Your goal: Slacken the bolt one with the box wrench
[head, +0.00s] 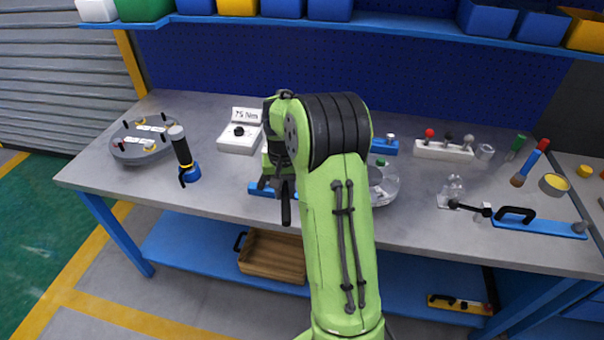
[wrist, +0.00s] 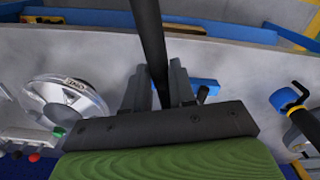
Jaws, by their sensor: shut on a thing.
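My gripper (head: 276,184) is low over the middle of the bench, partly hidden by my green arm. In the wrist view its two grey fingers (wrist: 157,88) are shut on a long black bar (wrist: 150,40), which runs away from me. It looks like a tool handle, but no ring end shows, so I cannot confirm that it is the box wrench. A round grey flanged piece (head: 143,141) with several dark studs and white labels lies at the bench's left, apart from my gripper. Its labels are too small to read, so I cannot tell which is bolt one.
A black tool in a blue base (head: 184,157) stands between the disc and my gripper. A white box (head: 238,140) marked 75 Nm is behind. A silver dish (head: 386,188) sits right of my arm.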

